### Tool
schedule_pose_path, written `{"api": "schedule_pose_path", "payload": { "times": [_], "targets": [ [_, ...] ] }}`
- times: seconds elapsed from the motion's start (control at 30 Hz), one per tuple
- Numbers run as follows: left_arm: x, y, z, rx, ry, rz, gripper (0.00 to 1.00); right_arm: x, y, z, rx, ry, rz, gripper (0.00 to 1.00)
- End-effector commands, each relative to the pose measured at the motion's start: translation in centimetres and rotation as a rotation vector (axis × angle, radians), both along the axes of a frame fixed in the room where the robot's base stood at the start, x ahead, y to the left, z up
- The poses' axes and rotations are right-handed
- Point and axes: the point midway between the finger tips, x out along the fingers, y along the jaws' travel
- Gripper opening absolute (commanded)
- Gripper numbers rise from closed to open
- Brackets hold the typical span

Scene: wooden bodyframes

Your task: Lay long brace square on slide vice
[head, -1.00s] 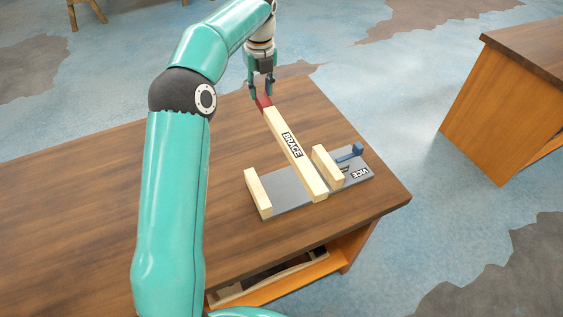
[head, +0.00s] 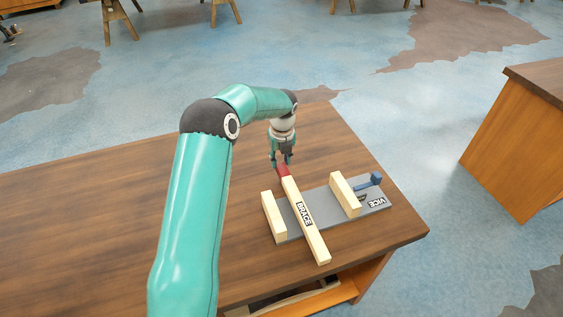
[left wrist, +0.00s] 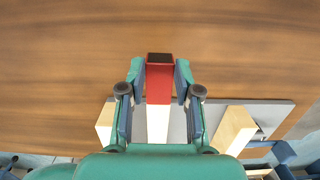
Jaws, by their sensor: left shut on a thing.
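The long brace (head: 306,217) is a pale wooden bar marked BRACE with a red end (head: 283,170). My left gripper (head: 281,163) is shut on that red end, behind the vice; the left wrist view shows the red end (left wrist: 159,82) between its fingers. The slide vice (head: 318,204) is a grey plate with a left wooden jaw (head: 273,217), a right wooden jaw (head: 345,195) and a blue handle (head: 375,180). The brace spans the plate between the jaws, closer to the left one, its plain end past the front edge. I cannot tell whether it touches the plate. My right gripper is out of view.
The vice stands near the right end of the brown wooden bench (head: 110,215). The bench top to the left is clear beyond my arm. Another wooden bench (head: 515,140) stands apart at the right. Trestle legs (head: 120,20) show at the back.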

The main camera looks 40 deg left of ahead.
Motion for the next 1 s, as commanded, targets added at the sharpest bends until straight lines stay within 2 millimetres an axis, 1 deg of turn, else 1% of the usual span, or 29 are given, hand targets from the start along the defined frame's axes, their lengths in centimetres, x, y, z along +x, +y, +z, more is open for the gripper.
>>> {"api": "schedule_pose_path", "payload": {
  "times": [0.03,0.13,0.33,0.37,0.5,0.83,1.0],
  "targets": [
    [-0.1,0.0,-0.7,-0.002,0.004,0.0,0.0,0.0,0.0,0.2,0.0,0.0,0.0,0.64],
    [-0.1,-0.1,-1.5,-0.001,0.002,0.0,0.0,0.0,0.0,0.3,0.0,0.0,0.0,0.64],
    [0.0,-0.1,-1.7,-0.001,0.0,0.0,0.0,0.0,0.0,0.3,0.0,0.0,0.0,0.64],
    [0.0,-0.1,-1.8,-0.001,0.0,0.0,0.34,0.0,0.0,0.3,0.0,0.0,0.0,0.64],
    [0.0,-0.1,-1.8,-0.002,0.001,0.0,0.58,0.0,0.0,0.3,0.0,0.0,0.0,0.64],
    [0.0,-0.1,-1.6,-0.001,0.0,0.0,0.58,0.0,0.0,0.2,0.0,0.0,0.0,0.64],
    [0.0,-0.1,-0.3,0.001,-0.003,0.0,0.58,0.0,0.0,0.0,0.0,0.0,0.0,0.64]
  ]
}}
